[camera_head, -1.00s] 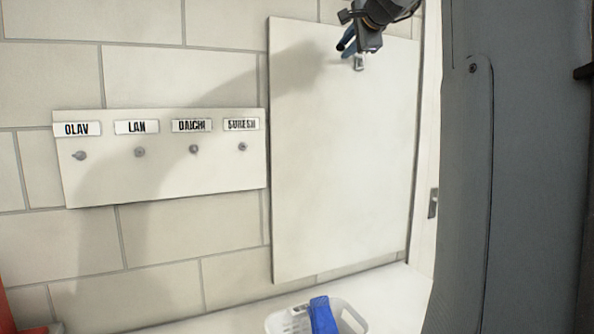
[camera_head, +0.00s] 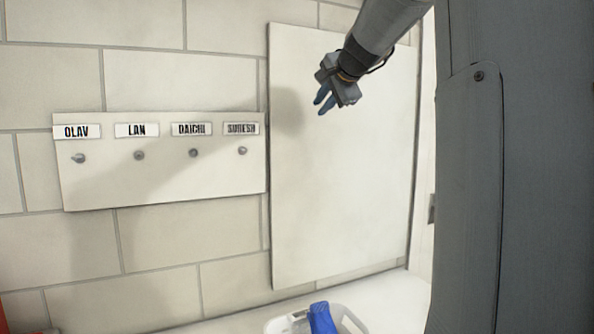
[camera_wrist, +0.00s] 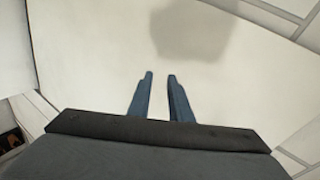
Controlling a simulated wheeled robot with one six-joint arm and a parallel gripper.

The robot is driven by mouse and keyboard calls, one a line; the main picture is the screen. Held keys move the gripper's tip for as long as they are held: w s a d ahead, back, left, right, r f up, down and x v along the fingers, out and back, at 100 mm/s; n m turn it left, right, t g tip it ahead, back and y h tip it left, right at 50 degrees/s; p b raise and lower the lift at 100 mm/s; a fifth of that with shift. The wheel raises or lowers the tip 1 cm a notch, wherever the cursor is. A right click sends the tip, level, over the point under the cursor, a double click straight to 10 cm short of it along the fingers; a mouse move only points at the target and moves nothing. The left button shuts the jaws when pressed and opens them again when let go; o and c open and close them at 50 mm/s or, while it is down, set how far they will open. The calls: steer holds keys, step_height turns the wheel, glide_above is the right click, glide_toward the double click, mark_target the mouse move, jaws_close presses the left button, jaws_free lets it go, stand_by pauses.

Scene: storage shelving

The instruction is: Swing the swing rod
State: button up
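My gripper (camera_head: 323,104) is in front of the upper part of a white panel (camera_head: 340,190) on the wall. Its two blue fingers are apart and nothing shows between them. In the wrist view my gripper (camera_wrist: 160,78) points at the plain panel surface, with a gap between the fingertips. I cannot make out the swing rod in either current view. The small metal fitting seen earlier near the panel's top is not visible; my arm covers that area.
A pale board (camera_head: 160,185) with several round knobs and name labels, including OLAV (camera_head: 76,132) and SURESH (camera_head: 241,129), is left of the panel. A white basket (camera_head: 350,325) with a blue item (camera_head: 321,318) stands below. The panel's lower part is clear.

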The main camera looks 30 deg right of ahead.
steer(key=a+f+n+g, duration=0.1)
steer(key=a+f, duration=0.1)
steer(key=f, duration=0.4)
steer(key=a+f+n+g+y, duration=0.1)
steer(key=a+f, duration=0.2)
steer(key=f, duration=0.2)
steer(key=a+f+n+g+b, duration=0.1)
steer(key=a+f, duration=0.2)
steer(key=f, duration=0.3)
steer(key=shift+s+a+f+n+y, duration=0.25)
steer(key=shift+s+f+n+y, duration=0.05)
steer(key=shift+s+f+n, duration=0.1)
